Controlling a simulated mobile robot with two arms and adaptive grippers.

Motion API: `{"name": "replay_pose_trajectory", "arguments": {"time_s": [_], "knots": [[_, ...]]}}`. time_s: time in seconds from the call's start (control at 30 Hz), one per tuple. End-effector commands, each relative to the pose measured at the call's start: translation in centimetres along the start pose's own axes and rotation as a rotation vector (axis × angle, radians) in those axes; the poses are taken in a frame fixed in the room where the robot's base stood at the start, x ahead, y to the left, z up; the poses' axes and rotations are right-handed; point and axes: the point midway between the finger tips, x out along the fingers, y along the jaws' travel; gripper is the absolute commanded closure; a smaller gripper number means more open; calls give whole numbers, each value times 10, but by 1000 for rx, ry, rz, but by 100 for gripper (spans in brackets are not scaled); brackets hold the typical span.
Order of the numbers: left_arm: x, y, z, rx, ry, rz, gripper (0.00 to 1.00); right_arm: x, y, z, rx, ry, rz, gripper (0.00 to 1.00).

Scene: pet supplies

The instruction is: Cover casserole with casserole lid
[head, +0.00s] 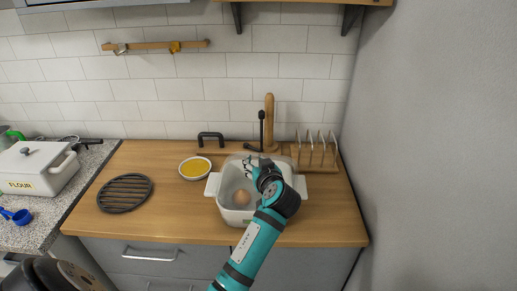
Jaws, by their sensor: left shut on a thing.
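The white casserole (228,214) stands on the wooden counter, with a handle on its left and right sides. A round brownish item (241,198) lies inside it. My left gripper (258,164) is over the back right part of the casserole, with the teal arm across its right side. The gripper is shut on what looks like the clear casserole lid (236,163), a faint, see-through shape at the casserole's back edge. The lid's outline is hard to make out, and I cannot tell whether it touches the rim. My right gripper is not in view.
A bowl of yellow contents (195,168) stands left of the casserole, and a black trivet (125,193) lies farther left. A wooden rack (316,152) and a wooden post stand behind. A flour box (38,168) is at far left. The counter's front right is clear.

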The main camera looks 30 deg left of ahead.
Motion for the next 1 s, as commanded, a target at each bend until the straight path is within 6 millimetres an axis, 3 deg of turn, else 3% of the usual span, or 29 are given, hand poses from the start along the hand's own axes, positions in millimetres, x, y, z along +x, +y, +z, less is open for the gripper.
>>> {"name": "replay_pose_trajectory", "arguments": {"time_s": [0.1,0.33,0.57,1.0], "knots": [[13,3,-16,-35,-5,-93,100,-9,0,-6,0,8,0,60],[21,5,-19,-53,-7,-160,100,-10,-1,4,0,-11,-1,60],[24,4,-8,-51,-7,-160,100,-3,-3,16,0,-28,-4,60],[33,5,21,-53,-6,-159,100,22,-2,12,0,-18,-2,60]]}}
